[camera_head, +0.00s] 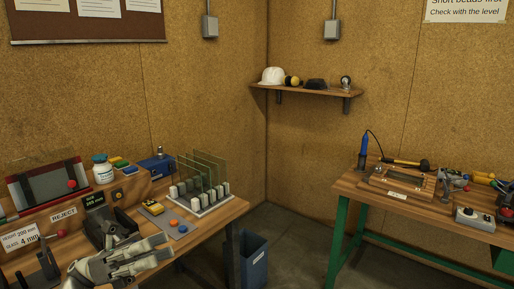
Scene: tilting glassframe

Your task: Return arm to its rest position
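My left gripper (165,247) is low at the left, above the front of the left workbench (215,222). Its two pale fingers point right and look apart, with nothing visible between them. It is in front of the dark gauge stand and left of the glass rack, apart from the rack. Glass panes (208,168) stand upright in the white-blocked rack (205,205). A wooden frame (400,180) lies on the right bench. My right gripper is not in view.
A blue bin (254,262) stands on the floor between the benches. The left bench holds a dark gauge stand (112,230), a white jar (102,168) and a blue box (157,166). The right bench (350,187) carries tools. A wall shelf (310,90) holds a white helmet (272,76).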

